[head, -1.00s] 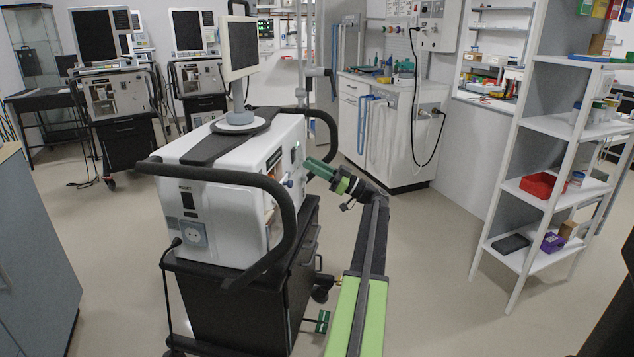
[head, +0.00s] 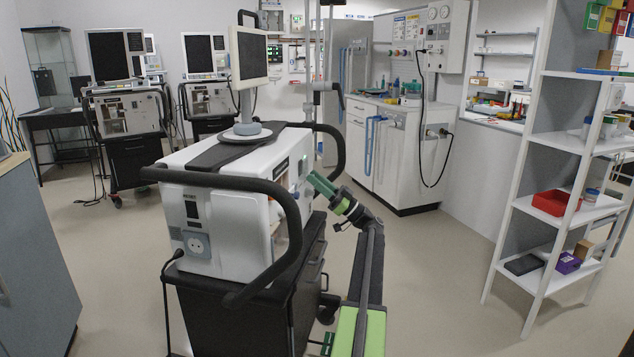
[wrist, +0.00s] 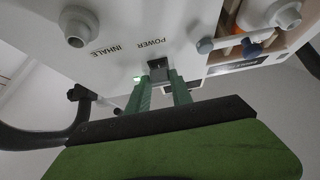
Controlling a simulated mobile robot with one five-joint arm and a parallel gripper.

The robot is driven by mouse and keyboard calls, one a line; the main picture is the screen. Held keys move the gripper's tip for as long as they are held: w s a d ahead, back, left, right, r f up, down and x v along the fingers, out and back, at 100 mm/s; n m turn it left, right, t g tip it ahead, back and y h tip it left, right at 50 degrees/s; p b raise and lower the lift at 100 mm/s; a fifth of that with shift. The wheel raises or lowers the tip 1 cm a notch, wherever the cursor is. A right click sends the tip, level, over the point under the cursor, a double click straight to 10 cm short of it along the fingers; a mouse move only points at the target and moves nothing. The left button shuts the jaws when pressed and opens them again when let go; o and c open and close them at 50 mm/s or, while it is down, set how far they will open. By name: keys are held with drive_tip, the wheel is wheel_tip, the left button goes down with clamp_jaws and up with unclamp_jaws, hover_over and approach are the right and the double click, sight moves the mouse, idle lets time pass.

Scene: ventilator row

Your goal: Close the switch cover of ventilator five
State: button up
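A white ventilator (head: 190,235) with a black handle frame stands on a dark cart, close in front of me in the head view. I cannot read its number. My gripper (head: 313,179) reaches its right side panel with green fingers. In the wrist view the panel (wrist: 110,70) appears upside down, with POWER and INHALE lettering. A small dark switch part (wrist: 158,70) sits beside POWER. My gripper's fingers (wrist: 160,86) are apart, with their tips at or just short of this part; contact is unclear. Whether its cover is raised or down cannot be told.
A monitor (head: 250,55) rises above the ventilator. Connector ports (wrist: 78,28) and a blue knob (wrist: 205,46) project from the panel near my fingers. A white shelf unit (head: 548,200) stands at the right, a grey cabinet (head: 35,270) at the left.

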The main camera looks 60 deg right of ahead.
drive_tip(key=o, duration=0.4)
drive_tip(key=b+v, duration=1)
drive_tip(key=v, duration=0.7)
drive_tip(key=shift+s+b, duration=0.25)
drive_tip(key=shift+b, duration=0.15)
drive_tip(key=shift+f, duration=0.1)
